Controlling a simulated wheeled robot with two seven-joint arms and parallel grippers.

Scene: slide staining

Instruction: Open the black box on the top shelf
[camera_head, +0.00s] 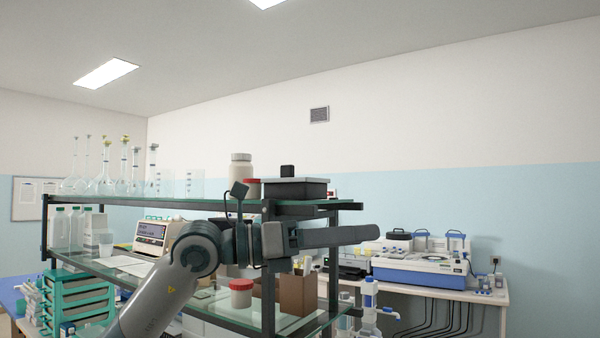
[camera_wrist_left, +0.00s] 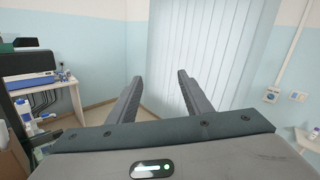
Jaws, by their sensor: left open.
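The black box (camera_head: 297,190) sits at the right end of the top shelf (camera_head: 200,203) in the head view. Its flat lid with a dark square knob (camera_head: 287,171) is on it. My left gripper (camera_head: 372,235) is in front of and below the box, pointing right, apart from it. The left wrist view shows its two fingers (camera_wrist_left: 157,96) spread with nothing between them. My right gripper is not in view.
A white jar (camera_head: 241,168) and a red-lidded container stand left of the box. Glass flasks (camera_head: 105,175) line the shelf's left part. A bench with a blue and white machine (camera_head: 420,267) stands behind at right. Space above the box is clear.

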